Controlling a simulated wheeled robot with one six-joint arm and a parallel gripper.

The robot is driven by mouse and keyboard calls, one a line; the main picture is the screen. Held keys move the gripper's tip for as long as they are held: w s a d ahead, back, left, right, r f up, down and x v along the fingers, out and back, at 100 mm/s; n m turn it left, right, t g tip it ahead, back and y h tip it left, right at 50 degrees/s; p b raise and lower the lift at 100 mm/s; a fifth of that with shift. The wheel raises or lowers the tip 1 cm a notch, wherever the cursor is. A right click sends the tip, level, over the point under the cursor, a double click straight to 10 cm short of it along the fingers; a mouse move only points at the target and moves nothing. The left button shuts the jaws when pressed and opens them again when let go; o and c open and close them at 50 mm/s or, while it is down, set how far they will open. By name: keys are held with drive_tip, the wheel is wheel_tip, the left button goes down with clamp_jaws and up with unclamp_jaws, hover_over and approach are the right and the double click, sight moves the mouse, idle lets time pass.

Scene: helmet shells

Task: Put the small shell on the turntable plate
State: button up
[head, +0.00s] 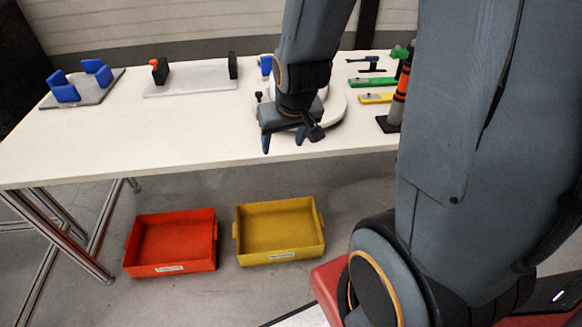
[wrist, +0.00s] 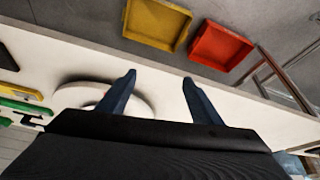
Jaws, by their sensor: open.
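The white round turntable plate (head: 336,108) is on the table's right half, partly hidden behind my gripper. Part of a pale disc, seemingly the same plate (wrist: 72,96), shows left of the fingers in the wrist view. My gripper (head: 284,139) is open, with its fingers pointing down near the table's front edge, in front of the plate. In the wrist view the two fingers (wrist: 158,78) are spread apart with nothing between them. I cannot make out the small shell for sure; my arm and gripper cover much of the plate area.
A grey fixture with blue blocks (head: 64,92) and a pale fixture with black posts (head: 190,80) stand left. Green and yellow bars (head: 376,98) and an orange-black post (head: 401,88) stand right. Red (head: 211,263) and yellow (head: 318,247) bins are on the floor. The table's front left is clear.

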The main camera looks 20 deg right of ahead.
drive_tip(key=s+a+r+g, duration=0.1)
drive_tip(key=s+a+g, duration=0.2)
drive_tip(key=s, duration=0.8)
drive_tip(key=shift+r+n+g, duration=0.35)
drive_tip(key=shift+n+g, duration=0.05)
drive_tip(key=shift+g, duration=0.4)
drive_tip(key=shift+d, duration=0.1)
